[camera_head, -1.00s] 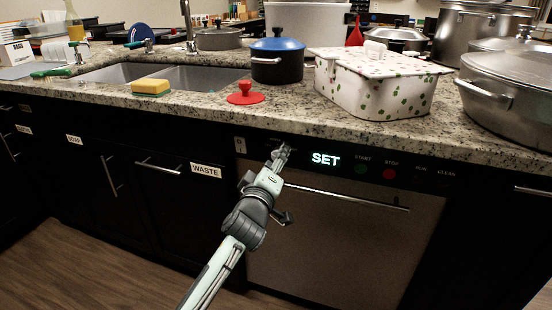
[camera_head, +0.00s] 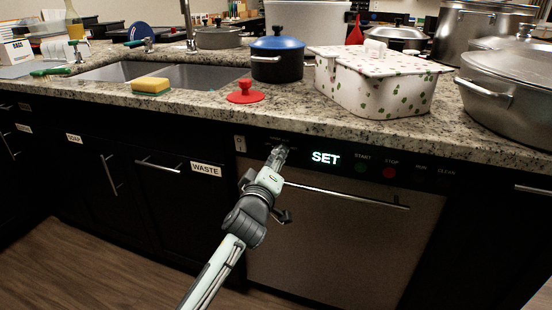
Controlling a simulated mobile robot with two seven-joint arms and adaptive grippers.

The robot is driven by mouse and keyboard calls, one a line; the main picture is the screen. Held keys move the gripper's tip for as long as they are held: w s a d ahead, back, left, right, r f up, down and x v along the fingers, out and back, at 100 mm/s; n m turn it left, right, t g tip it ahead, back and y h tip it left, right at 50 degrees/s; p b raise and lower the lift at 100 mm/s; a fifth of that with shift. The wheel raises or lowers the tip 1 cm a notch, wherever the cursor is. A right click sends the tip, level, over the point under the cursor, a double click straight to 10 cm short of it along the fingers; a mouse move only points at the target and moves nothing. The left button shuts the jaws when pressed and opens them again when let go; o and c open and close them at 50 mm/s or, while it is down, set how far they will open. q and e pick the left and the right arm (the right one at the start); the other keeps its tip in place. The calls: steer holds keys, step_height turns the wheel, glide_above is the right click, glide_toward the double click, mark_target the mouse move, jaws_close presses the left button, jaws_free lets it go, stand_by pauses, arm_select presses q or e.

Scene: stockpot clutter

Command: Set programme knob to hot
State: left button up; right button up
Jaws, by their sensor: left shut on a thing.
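The dishwasher (camera_head: 330,235) stands under the counter with a black control panel along its top. The panel's display (camera_head: 325,158) reads SET in glowing letters. A green start button (camera_head: 361,168) and a red stop button (camera_head: 389,172) sit to the right of the display. My left gripper (camera_head: 279,152) is at the panel's left part, shut on the programme knob, left of the display. The gripper covers the knob, so its pointer and setting cannot be seen. My right gripper is not in view.
The dishwasher's bar handle (camera_head: 350,196) runs just below and right of my gripper. The granite counter (camera_head: 300,118) overhangs above, carrying a red lid (camera_head: 245,93), a blue-lidded pot (camera_head: 277,60) and a patterned box (camera_head: 375,85). The floor (camera_head: 70,260) at lower left is clear.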

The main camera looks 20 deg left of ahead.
arm_select(q)
steer(key=m+h+p, duration=0.1)
steer(key=m, duration=1.3)
steer(key=m+h, duration=0.2)
steer(key=m, duration=1.2)
steer(key=shift+f+m+t+p, duration=0.1)
steer(key=shift+m+t+p, duration=0.2)
steer(key=shift+t+p, duration=0.1)
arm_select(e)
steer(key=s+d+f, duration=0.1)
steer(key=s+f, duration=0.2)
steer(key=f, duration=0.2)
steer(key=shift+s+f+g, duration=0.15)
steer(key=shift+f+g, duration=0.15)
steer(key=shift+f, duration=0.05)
